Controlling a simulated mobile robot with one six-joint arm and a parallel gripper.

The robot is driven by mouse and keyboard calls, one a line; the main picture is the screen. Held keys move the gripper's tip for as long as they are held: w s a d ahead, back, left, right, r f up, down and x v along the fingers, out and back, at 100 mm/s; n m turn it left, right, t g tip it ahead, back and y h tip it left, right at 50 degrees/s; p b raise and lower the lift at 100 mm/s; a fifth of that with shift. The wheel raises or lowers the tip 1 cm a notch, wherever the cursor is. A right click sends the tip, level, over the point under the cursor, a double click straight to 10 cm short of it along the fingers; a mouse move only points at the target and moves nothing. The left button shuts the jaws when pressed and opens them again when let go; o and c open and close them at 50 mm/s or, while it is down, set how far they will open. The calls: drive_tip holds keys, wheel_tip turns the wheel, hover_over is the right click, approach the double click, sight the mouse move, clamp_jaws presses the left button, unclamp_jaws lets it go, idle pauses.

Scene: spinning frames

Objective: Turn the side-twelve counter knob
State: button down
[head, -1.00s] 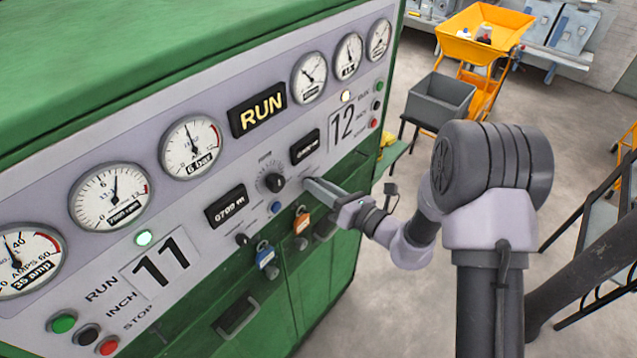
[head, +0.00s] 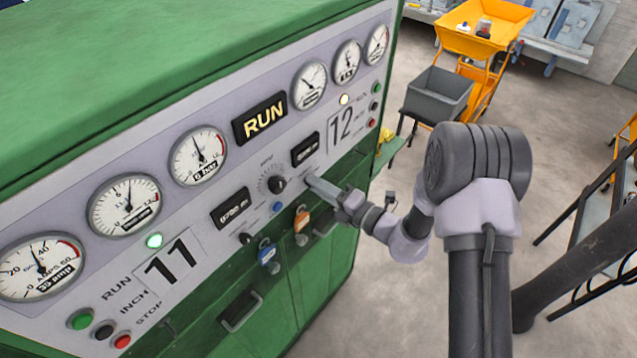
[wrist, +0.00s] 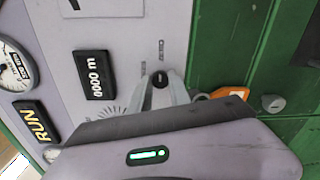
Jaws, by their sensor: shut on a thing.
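The side-twelve counter knob (wrist: 160,80) is small and black, on the grey panel below the side-twelve counter display. The wrist view shows this counter (wrist: 95,75) reading 0000 m. My gripper (head: 313,181) is at the panel below the counter display (head: 305,149). In the wrist view its two pale fingers stand on either side of the knob, shut on it. The head view does not show the knob, as the fingers cover it. The large number 12 (head: 341,123) is printed to the right of the display.
A large dial knob (head: 277,184) sits just left of my fingers. The side-eleven counter (head: 231,208) and its small knob (head: 246,239) are further left. Blue (head: 268,255) and orange (head: 301,222) tags hang below. A grey bin (head: 437,95) stands beyond the cabinet.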

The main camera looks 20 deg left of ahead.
drive_tip(key=shift+m, duration=0.6)
drive_tip(key=c, duration=1.2)
unclamp_jaws()
drive_tip(key=shift+d, duration=0.1)
drive_tip(key=b+v, duration=0.3)
drive_tip(key=v, duration=1.4)
drive_tip(key=shift+d, duration=0.15)
